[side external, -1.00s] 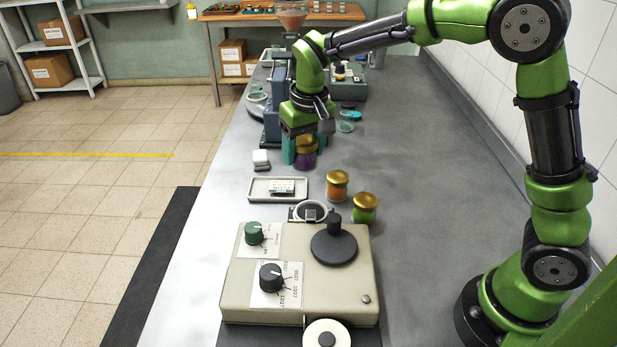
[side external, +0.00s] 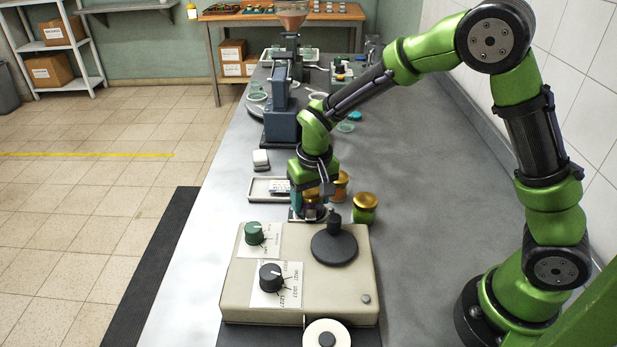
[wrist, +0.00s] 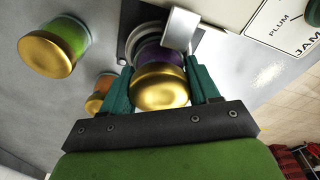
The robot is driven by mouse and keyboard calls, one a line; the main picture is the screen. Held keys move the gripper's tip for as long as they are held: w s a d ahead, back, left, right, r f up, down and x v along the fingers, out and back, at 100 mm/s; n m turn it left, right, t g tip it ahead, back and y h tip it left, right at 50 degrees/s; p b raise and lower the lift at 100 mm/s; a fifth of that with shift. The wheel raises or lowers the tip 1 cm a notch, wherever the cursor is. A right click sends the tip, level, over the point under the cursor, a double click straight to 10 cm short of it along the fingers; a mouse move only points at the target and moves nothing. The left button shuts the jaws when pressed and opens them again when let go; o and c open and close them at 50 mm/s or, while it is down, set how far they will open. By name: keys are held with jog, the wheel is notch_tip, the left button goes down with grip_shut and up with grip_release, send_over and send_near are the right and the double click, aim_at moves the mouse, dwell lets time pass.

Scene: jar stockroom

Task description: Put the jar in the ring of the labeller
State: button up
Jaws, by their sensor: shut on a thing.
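The jar, purple with a gold lid (wrist: 160,90), is held upright between the teal fingers of my gripper (wrist: 160,72). In the side external view my gripper (side external: 311,198) is low behind the beige labeller (side external: 335,285), and the jar is mostly hidden by the fingers. The labeller's ring (wrist: 137,38) shows as a pale band at the jar's base in the wrist view. The jar's lower end is at the ring, but I cannot tell whether it is seated inside or just above it.
A green jar (side external: 365,209) and an orange jar (side external: 341,183), both gold-lidded, stand close to the right of my gripper. A shallow tray (side external: 262,196) lies to the left. The labeller's black round knob (side external: 334,248) stands just in front. The bench to the right is clear.

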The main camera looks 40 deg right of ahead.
aim_at(315, 194)
jog(key=shift+f, duration=0.1)
jog(key=o, duration=1.2)
jog(key=r, duration=0.4)
jog(key=s+r, duration=0.1)
jog(key=r, duration=0.6)
jog(key=shift+s+a+r, duration=0.15)
jog(key=shift+a+r, duration=0.1)
jog(key=shift+r, duration=0.1)
jog(key=s+d+r+t, duration=0.1)
jog(key=s+r+t, duration=0.1)
jog(key=s, duration=0.4)
jog(key=s+d+r+t+y, duration=0.1)
jog(key=s+r+t, duration=0.1)
jog(key=s, duration=0.4)
jog(key=s+d+r+t+y, duration=0.1)
jog(key=s+d+r, duration=0.1)
jog(key=s, duration=0.3)
jog(key=shift+s+d+r+t, duration=0.1)
jog(key=shift+s+r+t, duration=0.3)
jog(key=shift+r, duration=0.2)
